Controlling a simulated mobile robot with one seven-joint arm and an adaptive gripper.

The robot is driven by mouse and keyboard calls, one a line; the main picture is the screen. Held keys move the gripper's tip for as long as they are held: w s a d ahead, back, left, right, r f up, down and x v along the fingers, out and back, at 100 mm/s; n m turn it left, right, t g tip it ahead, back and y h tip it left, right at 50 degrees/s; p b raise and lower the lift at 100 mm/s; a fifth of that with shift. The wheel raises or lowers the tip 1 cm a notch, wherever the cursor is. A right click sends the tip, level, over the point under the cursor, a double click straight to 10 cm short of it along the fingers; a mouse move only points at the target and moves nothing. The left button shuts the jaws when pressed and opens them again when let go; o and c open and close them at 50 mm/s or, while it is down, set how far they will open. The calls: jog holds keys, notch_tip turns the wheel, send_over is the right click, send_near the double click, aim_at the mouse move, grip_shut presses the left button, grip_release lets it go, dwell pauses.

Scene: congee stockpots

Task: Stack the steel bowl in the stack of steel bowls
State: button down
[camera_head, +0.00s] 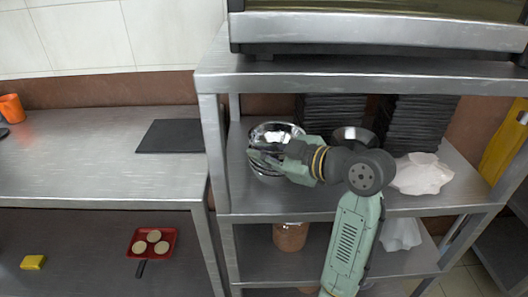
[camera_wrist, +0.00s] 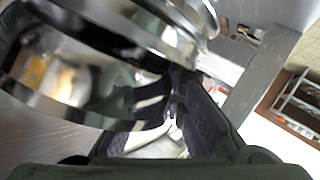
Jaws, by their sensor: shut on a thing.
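My gripper (camera_head: 268,158) is at the left end of the middle shelf, shut on the rim of a shiny steel bowl (camera_head: 272,133). In the wrist view the fingers (camera_wrist: 172,112) meet at the edge of the bowl (camera_wrist: 75,80), which fills the upper left. More steel rims (camera_wrist: 185,25) show close beside it. Steel also shows below my gripper in the head view, but I cannot tell how many bowls are there or whether they are nested.
Stacks of black trays (camera_head: 415,122) stand behind on the middle shelf (camera_head: 237,195), with a crumpled white item (camera_head: 421,173) at right. The upper shelf (camera_head: 350,78) is overhead, and a steel post (camera_head: 215,150) stands close to the left.

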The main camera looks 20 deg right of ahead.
jog(key=shift+f, duration=0.1)
jog(key=c, duration=1.6)
grip_release()
jog(key=v, duration=1.2)
